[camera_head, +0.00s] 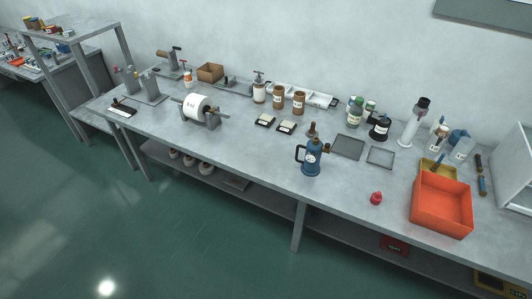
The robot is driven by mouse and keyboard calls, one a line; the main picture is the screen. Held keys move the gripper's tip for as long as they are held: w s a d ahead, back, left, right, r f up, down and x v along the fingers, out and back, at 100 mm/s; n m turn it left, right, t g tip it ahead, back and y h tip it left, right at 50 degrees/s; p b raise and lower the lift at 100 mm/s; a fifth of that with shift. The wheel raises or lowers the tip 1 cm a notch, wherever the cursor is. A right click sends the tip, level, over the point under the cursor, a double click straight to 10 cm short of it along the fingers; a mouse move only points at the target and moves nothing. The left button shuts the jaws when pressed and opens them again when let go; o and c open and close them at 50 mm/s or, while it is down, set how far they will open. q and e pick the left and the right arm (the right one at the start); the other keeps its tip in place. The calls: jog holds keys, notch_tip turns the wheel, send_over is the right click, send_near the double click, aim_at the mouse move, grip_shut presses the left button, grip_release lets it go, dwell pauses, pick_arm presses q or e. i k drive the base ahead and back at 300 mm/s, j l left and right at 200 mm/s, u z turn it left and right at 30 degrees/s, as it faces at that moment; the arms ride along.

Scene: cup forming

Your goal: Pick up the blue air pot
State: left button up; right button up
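The blue air pot (312,160) stands upright near the front edge of the grey workbench (250,147), a little right of the middle of the head view. It has a dark handle on its left side, a round pale dial or label on its body, and a brownish top. Nothing touches or hides it from this side. Neither of my grippers shows in the head view.
An orange-red bin (441,207) stands at the bench's right, with a small red object (376,198) left of it. Grey trays (348,147) lie right of the pot. A white roll (197,107) on a stand is at left. Bottles line the back. Bench left of the pot is clear.

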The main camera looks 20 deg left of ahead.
aim_at(310, 167)
jog(key=u, duration=0.4)
jog(key=j+z, duration=0.1)
jog(key=z, duration=0.3)
jog(key=i+j+z, duration=0.1)
jog(key=z, duration=0.35)
jog(key=j+z, duration=0.15)
jog(key=z, duration=0.25)
jog(key=j+z, duration=0.15)
jog(key=z, duration=0.3)
jog(key=j+z, duration=0.15)
jog(key=z, duration=0.25)
jog(key=j+z, duration=0.1)
jog(key=z, duration=0.35)
